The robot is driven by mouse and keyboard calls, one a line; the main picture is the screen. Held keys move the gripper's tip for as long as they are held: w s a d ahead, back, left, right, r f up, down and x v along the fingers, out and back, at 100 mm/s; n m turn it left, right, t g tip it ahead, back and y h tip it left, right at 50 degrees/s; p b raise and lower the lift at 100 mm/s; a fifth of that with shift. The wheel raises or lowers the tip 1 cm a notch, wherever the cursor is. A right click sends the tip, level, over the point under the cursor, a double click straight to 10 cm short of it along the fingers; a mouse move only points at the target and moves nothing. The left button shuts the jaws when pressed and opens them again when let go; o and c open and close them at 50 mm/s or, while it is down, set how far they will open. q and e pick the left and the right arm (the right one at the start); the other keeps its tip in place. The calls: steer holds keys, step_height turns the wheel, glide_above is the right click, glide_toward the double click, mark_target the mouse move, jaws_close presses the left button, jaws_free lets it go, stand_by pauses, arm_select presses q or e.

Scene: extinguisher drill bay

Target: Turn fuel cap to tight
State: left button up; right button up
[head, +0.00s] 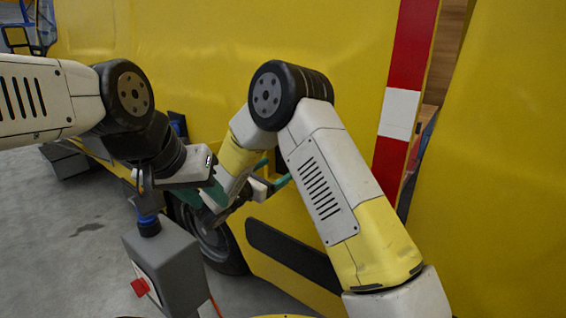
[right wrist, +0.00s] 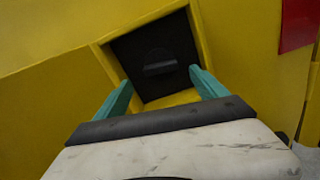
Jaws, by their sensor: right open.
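The fuel cap (right wrist: 158,62) is a dark round cap with a raised grip bar, lying roughly level in the right wrist view. It sits in a dark square recess with a yellow frame in the yellow vehicle side. My right gripper (right wrist: 160,77) is open, its two green fingers pointing at the recess, with the cap showing beyond and between them. No contact with the cap shows. In the head view my right gripper (head: 271,173) is at the vehicle side, and the cap is hidden. My left gripper (head: 213,194) is left of it; its finger gap cannot be made out.
The yellow vehicle side (head: 330,30) fills the background, with a wheel (head: 222,245) below my grippers. A grey box (head: 168,262) with a red knob and a blue top part stands close in front, lower left. A red and white strip (head: 400,112) is at right.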

steer(key=x, duration=0.5)
steer(key=shift+w+d, duration=0.1)
steer(key=c, duration=1.4)
steer(key=shift+o, duration=0.2)
